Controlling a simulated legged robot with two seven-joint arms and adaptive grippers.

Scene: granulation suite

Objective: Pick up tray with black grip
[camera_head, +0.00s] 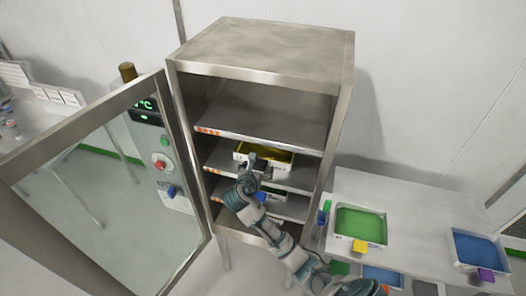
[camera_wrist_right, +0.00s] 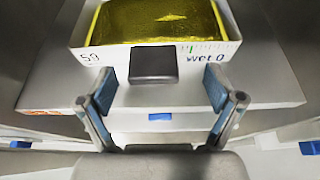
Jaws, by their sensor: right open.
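The tray with the black grip (camera_head: 284,157) is white with yellow contents and sits on a middle shelf of the open steel cabinet. In the right wrist view the tray (camera_wrist_right: 110,54) shows its front wall with printed marks, and its black grip (camera_wrist_right: 154,65) sticks out at the centre. My right gripper (camera_wrist_right: 163,90) is open, its two blue-padded fingers either side of and short of the black grip. In the head view my right gripper (camera_head: 250,165) reaches into the cabinet and partly hides the tray's front. My left gripper is not in view.
The cabinet door (camera_head: 110,190) stands open at left. A lower shelf holds a tray with a blue grip (camera_head: 272,197). At right, a table (camera_head: 410,203) bears a green-filled tray (camera_head: 338,234) and a blue-filled tray (camera_head: 455,245). The upper shelf (camera_head: 265,128) is empty.

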